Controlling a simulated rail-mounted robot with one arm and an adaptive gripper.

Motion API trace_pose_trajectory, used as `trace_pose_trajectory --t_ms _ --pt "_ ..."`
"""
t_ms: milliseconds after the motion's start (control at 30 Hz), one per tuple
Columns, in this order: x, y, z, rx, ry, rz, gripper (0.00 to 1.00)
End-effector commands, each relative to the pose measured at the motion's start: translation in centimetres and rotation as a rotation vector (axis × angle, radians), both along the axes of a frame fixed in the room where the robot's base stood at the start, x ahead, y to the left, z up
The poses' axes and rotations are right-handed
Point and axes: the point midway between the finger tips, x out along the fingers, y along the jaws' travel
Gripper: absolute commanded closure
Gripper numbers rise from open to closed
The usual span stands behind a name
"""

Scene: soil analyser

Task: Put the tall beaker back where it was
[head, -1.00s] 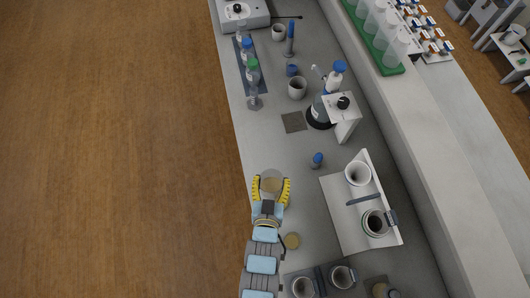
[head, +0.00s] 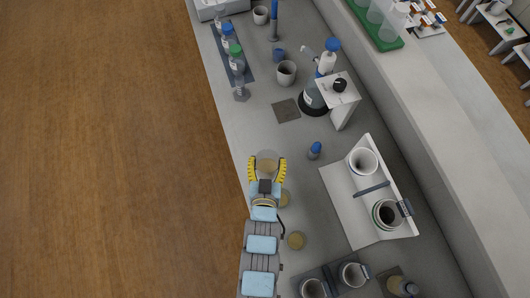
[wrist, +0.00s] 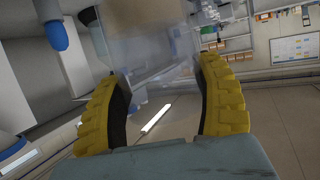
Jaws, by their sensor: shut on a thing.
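The tall beaker (head: 267,160) is clear glass and shows between the yellow fingers of my gripper (head: 267,170) in the head view. My gripper is shut on it, near the left edge of the bench (head: 225,125). In the wrist view the beaker (wrist: 150,45) is a see-through wall between the two yellow fingers (wrist: 155,105). The head view looks from above, so I cannot tell how high its base is above the bench.
Tan discs (head: 297,241) lie right of my arm. A dark square plate (head: 287,110), a blue-capped item (head: 315,150) and a white stand with cups (head: 345,205) are ahead and right. Several bottles stand on a dark strip (head: 247,75).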

Motion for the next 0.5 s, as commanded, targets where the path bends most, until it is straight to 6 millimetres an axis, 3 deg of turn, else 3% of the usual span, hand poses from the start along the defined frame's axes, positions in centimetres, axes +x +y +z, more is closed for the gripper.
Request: trace_pose_trajectory --t_ms 200,500 --pt "2.7 0.2 -1.6 0.001 -0.005 0.001 0.71" --pt "4.8 0.4 -4.1 0.001 -0.006 0.0 0.71"
